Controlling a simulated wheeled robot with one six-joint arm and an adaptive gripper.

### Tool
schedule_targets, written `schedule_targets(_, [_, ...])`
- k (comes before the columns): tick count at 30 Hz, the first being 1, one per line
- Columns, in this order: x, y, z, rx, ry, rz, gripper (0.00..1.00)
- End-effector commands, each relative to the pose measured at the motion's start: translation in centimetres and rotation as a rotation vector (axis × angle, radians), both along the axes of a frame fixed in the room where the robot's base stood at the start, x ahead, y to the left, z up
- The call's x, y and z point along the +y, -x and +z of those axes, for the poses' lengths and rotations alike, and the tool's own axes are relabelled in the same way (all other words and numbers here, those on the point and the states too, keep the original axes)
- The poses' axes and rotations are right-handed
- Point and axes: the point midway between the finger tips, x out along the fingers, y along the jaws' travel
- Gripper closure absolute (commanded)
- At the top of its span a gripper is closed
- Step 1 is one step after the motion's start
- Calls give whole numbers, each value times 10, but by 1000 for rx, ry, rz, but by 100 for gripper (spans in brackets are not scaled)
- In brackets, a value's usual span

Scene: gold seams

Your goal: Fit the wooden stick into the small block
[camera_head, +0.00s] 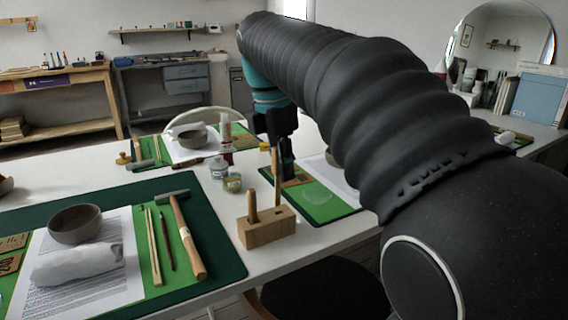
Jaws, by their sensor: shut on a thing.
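The small block (266,228) is light wood and stands on the white table near the picture's middle. A short, round-tipped wooden peg (253,206) stands upright in its left part. My gripper (282,168) points down above the block's right part, shut on a thin wooden stick (278,190). The stick is upright, and its lower end meets the block's top at the right in the picture. I cannot tell whether that end is in a hole, on top or just behind.
A green mat (225,240) at left bears a brown bowl (75,224), a white wrapped lump (77,263), thin sticks and a hammer (188,236). Small jars (232,182) stand behind the block. Another green mat (318,212) lies to its right. Bare table surrounds the block's front.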

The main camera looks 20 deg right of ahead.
Motion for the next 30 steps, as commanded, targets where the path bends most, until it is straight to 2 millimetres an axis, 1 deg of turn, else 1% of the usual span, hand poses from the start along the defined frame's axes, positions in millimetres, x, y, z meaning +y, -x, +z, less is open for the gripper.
schedule_targets(30, [-3, -1, -5, 0, 0, 0, 100])
